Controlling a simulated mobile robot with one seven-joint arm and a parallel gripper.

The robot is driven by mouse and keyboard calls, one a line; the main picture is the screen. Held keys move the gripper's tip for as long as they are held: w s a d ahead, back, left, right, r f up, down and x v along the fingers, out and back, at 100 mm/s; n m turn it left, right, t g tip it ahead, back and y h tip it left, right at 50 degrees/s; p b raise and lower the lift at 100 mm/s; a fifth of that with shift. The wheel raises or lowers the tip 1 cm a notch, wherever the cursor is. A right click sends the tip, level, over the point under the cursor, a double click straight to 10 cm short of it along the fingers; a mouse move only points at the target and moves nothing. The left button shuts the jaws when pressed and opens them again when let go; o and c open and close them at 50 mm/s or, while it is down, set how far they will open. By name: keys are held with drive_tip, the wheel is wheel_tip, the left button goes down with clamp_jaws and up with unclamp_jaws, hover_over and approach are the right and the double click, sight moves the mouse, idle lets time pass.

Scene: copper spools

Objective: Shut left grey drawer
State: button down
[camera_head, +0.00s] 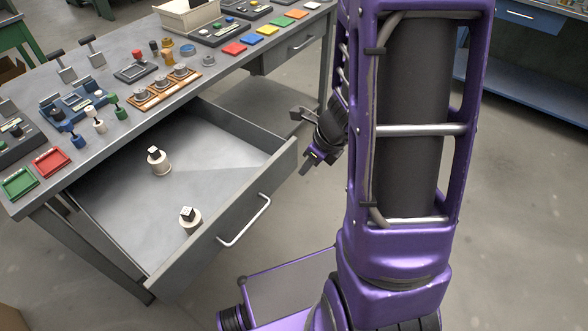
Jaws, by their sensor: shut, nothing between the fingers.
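The left grey drawer (245,208) is pulled far out from under the grey workbench, with its silver bar handle (245,221) on the front panel. My gripper (307,170) is just right of the drawer front's far right corner, outside the drawer. It is shut and holds nothing. My arm hides part of the room behind it. I cannot tell whether the gripper touches the drawer front; a small gap seems to show.
The workbench top (215,75) carries wooden trays, coloured tiles, pegs and red and green trays. A second grey drawer (292,48) on the right is shut. A blue bench (525,85) stands at the back right. Bare floor lies in front of the drawer.

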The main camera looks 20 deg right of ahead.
drive_tip(key=b, duration=0.5)
approach(276, 183)
wheel_tip(276, 183, down, 5)
drive_tip(key=s+d, duration=0.1)
drive_tip(key=s, duration=0.1)
drive_tip(key=shift+w+a+r+p, duration=0.3)
drive_tip(key=shift+w+a, duration=0.2)
drive_tip(key=shift+w, duration=0.25)
drive_tip(key=shift+w+a+r+p, duration=0.3)
drive_tip(key=shift+w+a, duration=0.15)
drive_tip(key=shift+w, duration=0.35)
drive_tip(key=shift+w+a, duration=0.1)
